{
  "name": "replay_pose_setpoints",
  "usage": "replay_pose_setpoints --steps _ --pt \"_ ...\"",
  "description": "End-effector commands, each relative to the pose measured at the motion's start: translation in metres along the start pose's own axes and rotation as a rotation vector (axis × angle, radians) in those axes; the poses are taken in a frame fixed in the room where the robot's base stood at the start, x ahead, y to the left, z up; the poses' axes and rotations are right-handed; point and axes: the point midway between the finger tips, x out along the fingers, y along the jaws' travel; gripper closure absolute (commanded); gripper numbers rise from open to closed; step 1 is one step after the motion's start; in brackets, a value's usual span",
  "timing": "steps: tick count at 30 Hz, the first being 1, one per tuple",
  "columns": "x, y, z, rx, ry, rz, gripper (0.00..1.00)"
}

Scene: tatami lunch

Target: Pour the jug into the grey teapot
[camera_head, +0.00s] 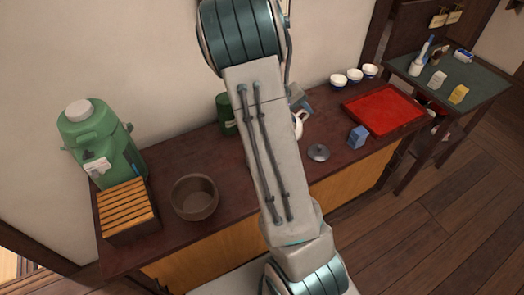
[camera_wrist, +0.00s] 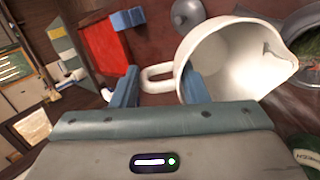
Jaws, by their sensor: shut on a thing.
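The white jug (camera_wrist: 235,60) fills the upper right of the wrist view, its mouth facing the camera and its spout pointing right. My gripper (camera_wrist: 158,86) is shut on the jug's handle, one finger on each side. The jug's inside looks pale; I cannot tell how much liquid it holds. The grey teapot (camera_wrist: 285,28) is cut off at the right edge, its top open with green leaves inside, close beyond the spout. In the head view my arm hides the teapot and most of the jug (camera_head: 298,125). A loose grey lid (camera_head: 318,152) lies on the counter.
A blue carton (camera_head: 358,136) and red tray (camera_head: 385,106) stand to the right, with white cups (camera_head: 354,76) behind. A green canister (camera_head: 226,114) stands left of my arm. A brown bowl (camera_head: 194,197), slatted box (camera_head: 127,207) and green dispenser (camera_head: 105,145) are farther left.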

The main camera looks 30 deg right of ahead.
Motion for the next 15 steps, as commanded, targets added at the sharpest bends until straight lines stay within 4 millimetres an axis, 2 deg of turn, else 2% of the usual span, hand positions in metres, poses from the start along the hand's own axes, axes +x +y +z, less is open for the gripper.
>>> replay_pose_setpoints --steps 15 --pt "-0.0038 -0.0054 0.0002 0.002 0.003 0.063 1.0"
